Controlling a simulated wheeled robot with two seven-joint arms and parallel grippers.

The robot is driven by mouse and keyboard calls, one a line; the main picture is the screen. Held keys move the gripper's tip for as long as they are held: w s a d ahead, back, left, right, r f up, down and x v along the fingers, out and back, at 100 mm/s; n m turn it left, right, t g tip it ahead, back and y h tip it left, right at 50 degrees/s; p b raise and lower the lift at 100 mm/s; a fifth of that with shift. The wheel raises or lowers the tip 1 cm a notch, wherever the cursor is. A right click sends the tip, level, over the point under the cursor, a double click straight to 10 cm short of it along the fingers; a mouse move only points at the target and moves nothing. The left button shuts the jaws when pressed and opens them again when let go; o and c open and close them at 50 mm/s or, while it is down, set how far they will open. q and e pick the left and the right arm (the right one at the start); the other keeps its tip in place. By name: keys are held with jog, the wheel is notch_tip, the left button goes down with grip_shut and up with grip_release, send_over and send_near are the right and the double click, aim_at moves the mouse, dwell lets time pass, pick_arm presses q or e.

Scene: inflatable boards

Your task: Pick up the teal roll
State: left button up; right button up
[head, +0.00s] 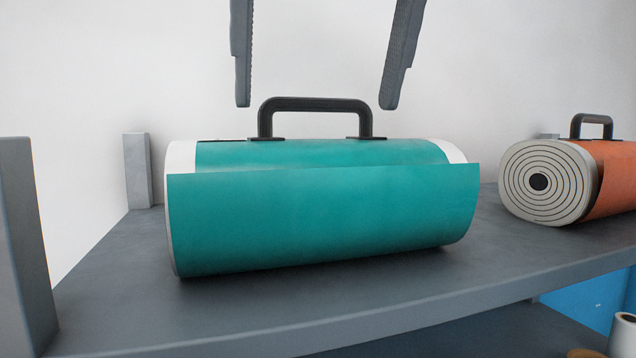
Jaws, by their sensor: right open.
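The teal roll (320,215) lies on its side on a grey shelf (150,310), its length running left to right. A black handle (315,104) stands up from its top. My right gripper (316,100) shows as two dark fingers coming down from the top edge of the head view. The fingers are wide apart, with their tips near the height of the handle's top bar, one toward each end of it. Nothing is held between them. How far the fingers are from the handle in depth is hard to tell. My left gripper is not in view.
An orange roll (612,180) with its own black handle lies on the shelf at the right. A grey post (22,245) stands at the left front and a shorter one (138,170) behind. A lower level with a blue item (590,300) shows at bottom right.

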jog(key=shift+x, duration=1.25)
jog(key=shift+w, duration=0.1)
jog(key=shift+r, duration=0.1)
jog(key=c, duration=1.8)
